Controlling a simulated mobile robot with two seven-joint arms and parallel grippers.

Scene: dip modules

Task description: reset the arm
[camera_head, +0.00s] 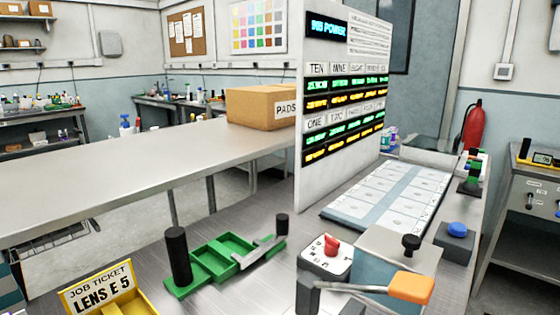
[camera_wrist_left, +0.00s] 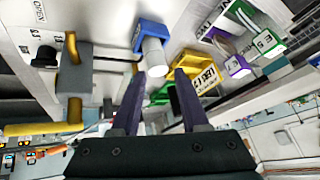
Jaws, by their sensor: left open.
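My left gripper (camera_wrist_left: 160,82) shows in the left wrist view with its two dark fingers apart and nothing between them. A white cylinder with a blue block (camera_wrist_left: 150,36) appears just beyond the fingertips; I cannot tell whether they touch it. In the head view, a grey lever with an orange end (camera_head: 410,287) lies at the lower right, by a white plate with a red knob (camera_head: 332,245). In the wrist view, a grey block with an orange-yellow bar (camera_wrist_left: 72,84) is at the left. Neither gripper is visible in the head view.
A green tray (camera_head: 222,252) with black-topped posts stands on the bench, near a yellow job ticket holder (camera_head: 98,285). A tall white display panel (camera_head: 338,115) rises behind. A blue button (camera_head: 457,229) is at the right. The long grey table (camera_head: 110,175) is mostly clear beside a cardboard box (camera_head: 258,106).

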